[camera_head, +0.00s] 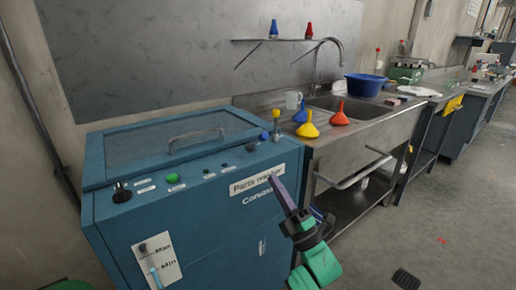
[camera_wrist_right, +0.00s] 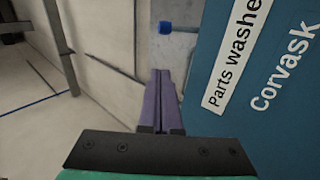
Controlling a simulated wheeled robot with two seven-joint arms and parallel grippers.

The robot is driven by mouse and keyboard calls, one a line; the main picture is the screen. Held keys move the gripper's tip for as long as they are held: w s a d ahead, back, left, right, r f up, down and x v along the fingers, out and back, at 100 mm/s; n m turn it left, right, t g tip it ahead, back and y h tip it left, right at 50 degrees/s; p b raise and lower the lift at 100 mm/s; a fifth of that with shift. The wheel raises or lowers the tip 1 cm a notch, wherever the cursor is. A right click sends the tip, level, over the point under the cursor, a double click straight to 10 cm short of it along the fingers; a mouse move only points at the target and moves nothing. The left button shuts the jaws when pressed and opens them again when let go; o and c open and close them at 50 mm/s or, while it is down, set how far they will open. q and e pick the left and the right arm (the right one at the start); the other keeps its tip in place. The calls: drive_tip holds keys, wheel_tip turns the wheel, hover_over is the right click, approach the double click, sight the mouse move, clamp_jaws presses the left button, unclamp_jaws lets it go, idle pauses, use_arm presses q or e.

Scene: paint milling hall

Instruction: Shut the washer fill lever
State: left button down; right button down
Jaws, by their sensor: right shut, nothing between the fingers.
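The blue parts washer (camera_head: 215,225) stands at the left with its lid down. At its right rear corner are a blue-knobbed lever (camera_head: 264,136) and an upright yellow-knobbed one (camera_head: 276,115); I cannot read which is the fill lever. In the right wrist view a blue knob (camera_wrist_right: 165,27) shows on a short stem beyond the fingertips. My right gripper (camera_head: 272,180) is shut and empty, its purple fingers in front of the washer's label, below and apart from the levers. It also shows in the wrist view (camera_wrist_right: 161,73). My left gripper is out of view.
A black knob (camera_head: 122,192) and a green button (camera_head: 172,178) sit on the washer top. A steel sink bench (camera_head: 350,135) adjoins at the right, with yellow (camera_head: 308,127) and red (camera_head: 339,116) funnels and a blue basin (camera_head: 364,86). The floor at right is mostly clear.

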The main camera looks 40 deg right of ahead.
sight(263, 164)
drive_tip(key=w+d+r+p, duration=0.1)
drive_tip(key=w+d+r, duration=0.1)
drive_tip(key=w+r, duration=0.3)
drive_tip(key=w, duration=0.2)
drive_tip(key=shift+w+d+r+p, duration=0.2)
drive_tip(key=shift+w+d+p, duration=0.15)
